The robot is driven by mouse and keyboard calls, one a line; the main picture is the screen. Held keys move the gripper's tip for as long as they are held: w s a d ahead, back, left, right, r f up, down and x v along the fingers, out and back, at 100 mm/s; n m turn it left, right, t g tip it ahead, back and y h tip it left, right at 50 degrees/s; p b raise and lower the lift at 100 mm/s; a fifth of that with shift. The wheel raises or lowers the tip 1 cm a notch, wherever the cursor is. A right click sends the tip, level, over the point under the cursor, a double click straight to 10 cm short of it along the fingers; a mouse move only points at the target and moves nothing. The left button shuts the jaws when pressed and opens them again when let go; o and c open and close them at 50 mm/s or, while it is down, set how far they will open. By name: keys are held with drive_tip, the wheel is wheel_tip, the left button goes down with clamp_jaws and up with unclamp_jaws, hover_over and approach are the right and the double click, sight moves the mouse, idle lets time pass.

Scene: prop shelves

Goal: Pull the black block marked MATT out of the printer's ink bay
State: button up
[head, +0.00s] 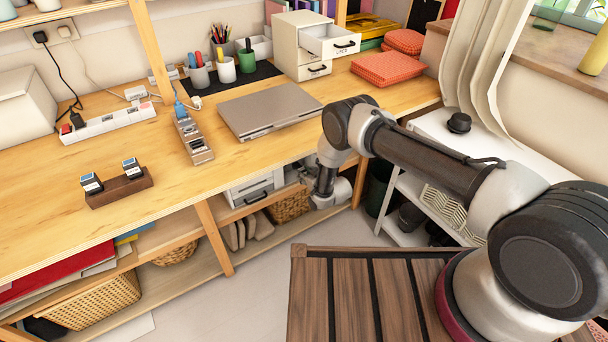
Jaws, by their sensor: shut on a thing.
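My arm reaches from the bottom right over the walnut-coloured slatted top and bends down in front of the desk. Its wrist is low, beside the desk's front edge. My gripper's fingers cannot be made out; they are hidden by the wrist or the desk. A white unit with dark handles (254,188) sits on the shelf under the desk, left of my wrist; I cannot tell whether it is the printer. The black block marked MATT cannot be seen. Two small dark blocks with pale labels, one left (91,183) and one right (132,168), stand in a wooden holder (121,190) on the desk.
A closed laptop (270,110), a power strip (108,123), pen cups (226,70) and white drawers (303,45) stand on the desk (60,220). A wicker basket (291,205) is near my wrist. A white rack (420,130) stands right.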

drive_tip(key=shift+s+d, duration=0.55)
drive_tip(key=shift+s, duration=0.3)
drive_tip(key=shift+s+d, duration=0.55)
drive_tip(key=shift+s, duration=0.25)
